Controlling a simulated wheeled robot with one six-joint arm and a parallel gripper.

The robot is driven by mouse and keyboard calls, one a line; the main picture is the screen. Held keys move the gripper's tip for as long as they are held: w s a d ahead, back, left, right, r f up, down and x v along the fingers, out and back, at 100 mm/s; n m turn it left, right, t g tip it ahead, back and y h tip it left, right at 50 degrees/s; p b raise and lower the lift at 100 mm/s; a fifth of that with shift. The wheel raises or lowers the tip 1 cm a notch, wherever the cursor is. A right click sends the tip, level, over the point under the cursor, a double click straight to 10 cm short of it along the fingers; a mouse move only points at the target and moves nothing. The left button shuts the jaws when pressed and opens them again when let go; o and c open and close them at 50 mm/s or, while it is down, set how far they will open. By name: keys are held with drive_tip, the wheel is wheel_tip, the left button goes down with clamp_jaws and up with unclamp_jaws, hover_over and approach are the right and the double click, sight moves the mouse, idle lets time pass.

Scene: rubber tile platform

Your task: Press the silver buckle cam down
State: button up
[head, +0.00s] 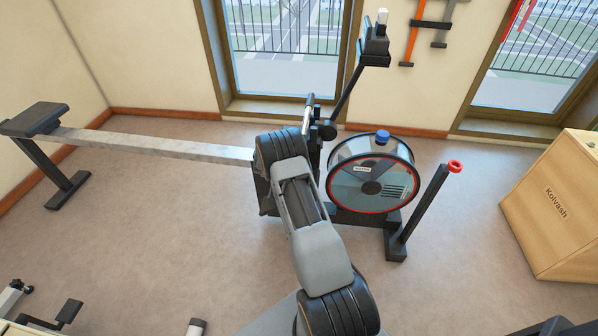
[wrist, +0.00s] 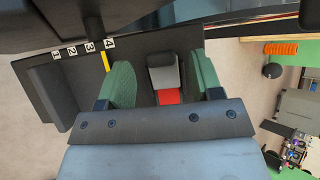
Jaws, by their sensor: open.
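In the wrist view, the silver-grey buckle cam (wrist: 162,62) sits on a black foot plate (wrist: 140,42), with a short piece of red strap (wrist: 168,96) at its near end. My gripper (wrist: 160,84) is open, with one green finger on each side of the buckle and a visible gap to each. Nothing is held between the fingers. I cannot tell how far the fingertips are above the plate, or the exact angle of the cam. In the head view, my arm hides the buckle and my gripper; the rowing machine's rail (head: 150,143) runs left from behind the arm.
The flywheel housing (head: 371,175) with a blue knob stands right of my arm. A monitor (head: 375,45) rises on an arm behind. A wooden box (head: 555,205) is far right.

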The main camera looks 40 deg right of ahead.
drive_tip(key=p+v, duration=0.2)
drive_tip(key=v, duration=1)
drive_tip(key=w+a+n+t+y+p, duration=0.1)
drive_tip(key=w+a+n+t+y, duration=0.5)
drive_tip(key=n, duration=0.9)
drive_tip(key=s+a+r+n+t+y+p, duration=0.1)
drive_tip(key=s+a+r+n+y+p, duration=0.25)
drive_tip(key=a+r+n, duration=0.65)
drive_tip(key=s+a+r+n+g+y+p, duration=0.1)
drive_tip(key=s+a+r+n+g+p, duration=0.2)
drive_tip(key=s+r+n, duration=0.6)
drive_tip(key=s+a+r+n+g+y+p, duration=0.1)
drive_tip(key=s+a+r+n+g+p, duration=0.1)
drive_tip(key=s+r+n+p, duration=0.65)
drive_tip(key=s+d+r+t+h+p, duration=0.1)
drive_tip(key=s+d+r+p, duration=0.1)
drive_tip(key=s+r, duration=0.9)
drive_tip(key=shift+s+r+t+h+p, duration=0.3)
drive_tip(key=shift+r+p, duration=0.3)
drive_tip(key=shift+r, duration=0.25)
